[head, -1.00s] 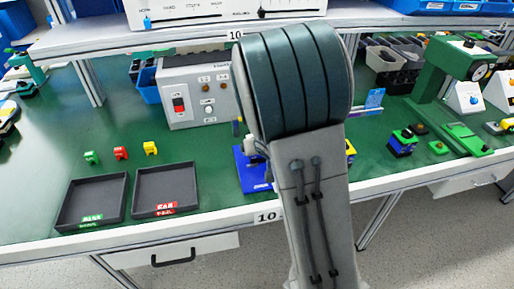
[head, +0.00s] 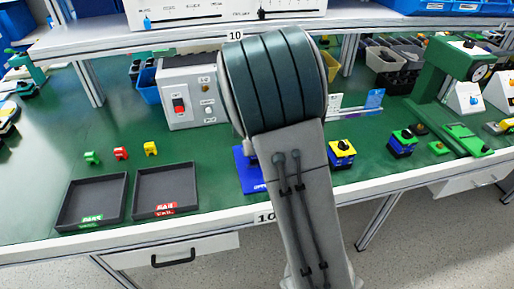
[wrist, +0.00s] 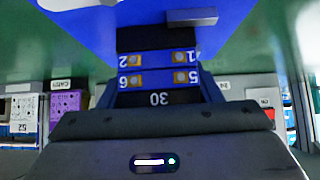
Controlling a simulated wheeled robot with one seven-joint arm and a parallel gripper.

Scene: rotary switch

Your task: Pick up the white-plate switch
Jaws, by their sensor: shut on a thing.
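In the wrist view a switch body (wrist: 158,80) stands between the jaws of my gripper (wrist: 157,90), with black and blue layers, brass terminals and upside-down numbers. My gripper is shut on it. No white plate shows on it, so its plate colour cannot be told here. In the head view my arm hides my gripper and the held switch. A blue stand (head: 247,170) shows partly at the left of my arm. A blue surface (wrist: 130,18) lies beyond the switch in the wrist view.
A yellow-plate switch (head: 341,152) and a green-plate switch (head: 402,143) stand right of my arm. Two dark trays (head: 166,190) lie at the left. A grey test box (head: 190,95) stands behind them. A green press (head: 450,75) is at the right.

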